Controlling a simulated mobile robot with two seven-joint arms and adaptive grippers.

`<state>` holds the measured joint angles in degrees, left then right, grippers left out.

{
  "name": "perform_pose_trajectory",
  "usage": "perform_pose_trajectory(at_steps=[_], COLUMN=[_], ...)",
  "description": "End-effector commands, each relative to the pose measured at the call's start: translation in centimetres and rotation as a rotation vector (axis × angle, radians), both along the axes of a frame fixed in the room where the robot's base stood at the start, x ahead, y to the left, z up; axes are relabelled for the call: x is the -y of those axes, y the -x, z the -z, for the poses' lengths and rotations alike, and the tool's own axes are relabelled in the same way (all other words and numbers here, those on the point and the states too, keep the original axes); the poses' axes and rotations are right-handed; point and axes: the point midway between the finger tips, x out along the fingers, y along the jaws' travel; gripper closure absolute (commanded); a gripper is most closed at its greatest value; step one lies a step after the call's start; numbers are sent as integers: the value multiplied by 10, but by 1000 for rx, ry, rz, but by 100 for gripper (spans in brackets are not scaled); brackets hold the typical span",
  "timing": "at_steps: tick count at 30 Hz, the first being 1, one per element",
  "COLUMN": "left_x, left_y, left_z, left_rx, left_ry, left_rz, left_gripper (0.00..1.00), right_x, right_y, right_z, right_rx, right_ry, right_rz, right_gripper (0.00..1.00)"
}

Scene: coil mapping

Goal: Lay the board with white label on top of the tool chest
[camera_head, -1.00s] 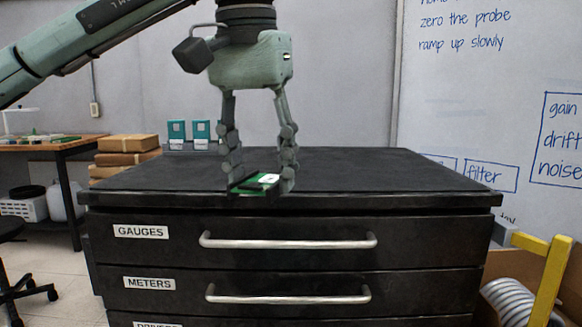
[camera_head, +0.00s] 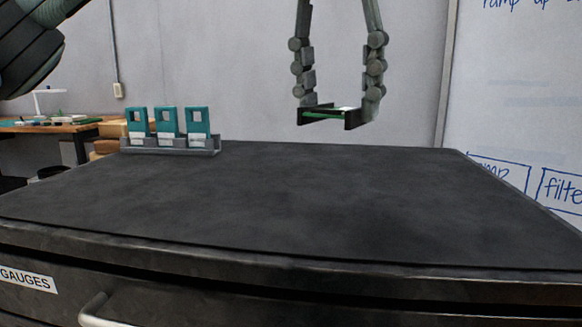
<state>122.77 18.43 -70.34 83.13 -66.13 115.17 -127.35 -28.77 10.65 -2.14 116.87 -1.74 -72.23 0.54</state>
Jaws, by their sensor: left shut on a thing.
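The green board with a white label (camera_head: 328,115) is held level between the fingertips of my left gripper (camera_head: 334,117). I see it nearly edge-on, so only a sliver of the white label shows. The gripper is shut on it, one finger at each side. The board appears raised above the far part of the black tool chest top (camera_head: 300,200), apart from it. My right gripper is not in view.
A grey rack (camera_head: 172,150) holding three teal pieces (camera_head: 168,123) stands on the chest's far left edge. The rest of the top is clear. A drawer handle (camera_head: 98,314) sticks out in front. A whiteboard (camera_head: 520,110) stands behind at right.

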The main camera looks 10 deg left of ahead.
Motion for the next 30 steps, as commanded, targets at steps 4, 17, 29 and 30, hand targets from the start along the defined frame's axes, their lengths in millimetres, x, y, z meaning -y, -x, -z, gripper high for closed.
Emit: perform_pose_trajectory(at_steps=[4, 17, 29, 30], left_x=[0, 57, 111, 112], left_y=[0, -17, -34, -34], left_z=[0, 36, 71, 73], left_rx=[1, -2, 0, -1], left_ry=[0, -3, -1, -1], left_rz=[0, 3, 1, 0], left_gripper=[79, 79, 79, 79], right_x=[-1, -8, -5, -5], right_y=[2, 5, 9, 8], right_z=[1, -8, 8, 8], right_rx=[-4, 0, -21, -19], right_ry=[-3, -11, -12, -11], right_rz=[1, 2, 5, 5], right_gripper=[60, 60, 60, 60])
